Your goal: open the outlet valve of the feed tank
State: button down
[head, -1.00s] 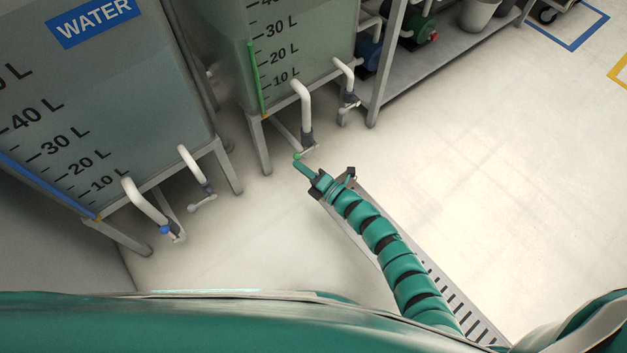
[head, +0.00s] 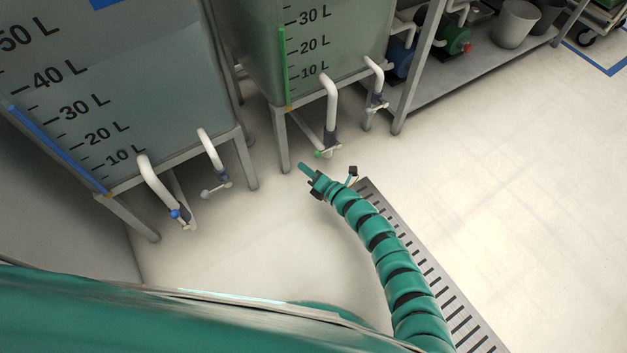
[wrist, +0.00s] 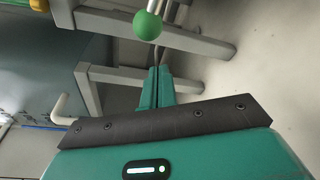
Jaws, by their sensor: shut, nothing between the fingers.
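The tank with a green level strip (head: 300,75) stands right of a larger tank with a blue strip; no name label shows on it. Its front outlet pipe (head: 331,95) bends down to a dark valve body (head: 331,138). A lever with a green knob (head: 318,154) sits at its lower end. In the wrist view the green ball knob (wrist: 147,25) is ahead of the fingers. My gripper (head: 303,168) is shut and empty, with its fingertips just below and left of the knob in the head view, apart from it. The wrist view shows the closed fingers (wrist: 157,85).
The larger tank (head: 150,90) at left has its own outlet with a blue knob (head: 174,214). Tank legs (head: 283,145) stand close to my fingers. A floor drain grate (head: 440,280) runs beside my arm. A shelf with pumps and buckets (head: 516,24) is at right. The floor at right is clear.

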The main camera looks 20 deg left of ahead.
aim_at(318, 157)
jog(key=shift+w+d+r+b, duration=0.2)
jog(key=shift+w+d+r, duration=0.15)
jog(key=shift+w+d, duration=0.2)
jog(key=shift+w+d+r+b, duration=0.2)
jog(key=shift+w+d+r, duration=0.2)
jog(key=shift+d, duration=0.2)
jog(key=shift+r, duration=0.1)
jog(key=shift+r+m+p, duration=0.2)
jog(key=shift+m+p, duration=0.2)
jog(key=shift+p, duration=0.05)
jog(key=shift+w+r+m+p, duration=0.15)
jog(key=shift+r+m+p, duration=0.3)
jog(key=shift+p, duration=0.1)
jog(key=shift+w+d+r+m+y+p, duration=0.15)
jog(key=shift+r+m+y+p, duration=0.45)
jog(key=shift+r+p, duration=0.25)
jog(key=w+d+r+m+t+y+p, duration=0.1)
jog(key=w+d+r+m+t+p, duration=0.2)
jog(key=m, duration=1.1)
jog(key=shift+w+d+r+p, duration=0.95)
jog(key=shift+w+r+p, duration=0.15)
jog(key=shift+w+r, duration=0.5)
jog(key=shift+w+d+m, duration=0.1)
jog(key=shift+m, duration=0.45)
